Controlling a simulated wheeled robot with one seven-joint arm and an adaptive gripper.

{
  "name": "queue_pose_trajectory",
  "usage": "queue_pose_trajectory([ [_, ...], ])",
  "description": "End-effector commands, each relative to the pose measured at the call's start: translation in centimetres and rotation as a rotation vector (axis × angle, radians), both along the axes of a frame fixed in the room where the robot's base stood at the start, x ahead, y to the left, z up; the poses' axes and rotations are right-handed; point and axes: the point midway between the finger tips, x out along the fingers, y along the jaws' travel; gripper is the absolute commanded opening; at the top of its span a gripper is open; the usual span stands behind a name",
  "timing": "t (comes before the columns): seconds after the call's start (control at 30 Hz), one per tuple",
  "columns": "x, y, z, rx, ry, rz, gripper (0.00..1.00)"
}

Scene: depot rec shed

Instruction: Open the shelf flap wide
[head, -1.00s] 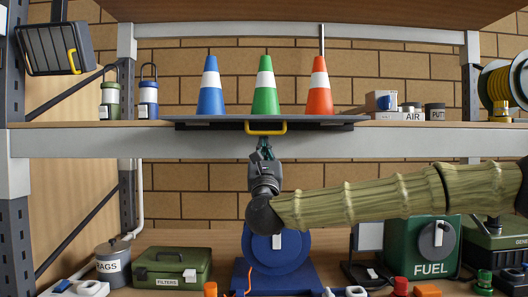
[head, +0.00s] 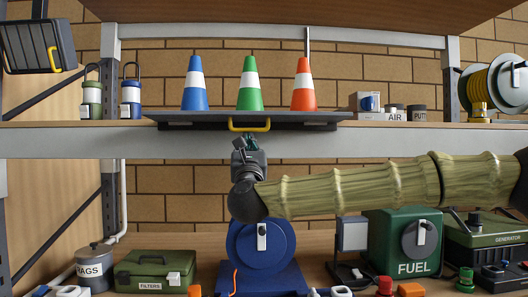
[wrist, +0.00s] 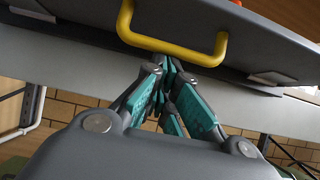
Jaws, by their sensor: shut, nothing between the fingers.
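The shelf flap (head: 330,117) is a dark grey panel at the front edge of the upper shelf, seen nearly edge-on in the head view. A yellow bar handle (head: 249,126) is fixed at the middle of its front. The wrist view shows the flap's grey face (wrist: 70,15) and the handle (wrist: 172,47) close up. My gripper (head: 246,141) points up from below the handle. In the wrist view its teal fingers (wrist: 165,68) are shut and empty, with their tips right by the handle bar. I cannot tell whether they touch it.
Blue (head: 194,90), green (head: 249,90) and orange (head: 303,90) cones stand in a row above the flap. The pale shelf beam (head: 60,145) runs below it. A blue reel (head: 262,250), a filters case (head: 155,270) and a fuel can (head: 405,240) stand on the lower bench.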

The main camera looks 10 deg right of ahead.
Motion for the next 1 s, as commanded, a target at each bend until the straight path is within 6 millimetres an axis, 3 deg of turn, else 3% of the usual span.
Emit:
queue_pose_trajectory([
  [0.67, -0.5, 0.1, 0.6, -0.001, -0.003, 0.001, 0.0],
  [1.0, 0.6, -0.4, -1.3, 0.0, -0.001, -0.002, 0.0],
])
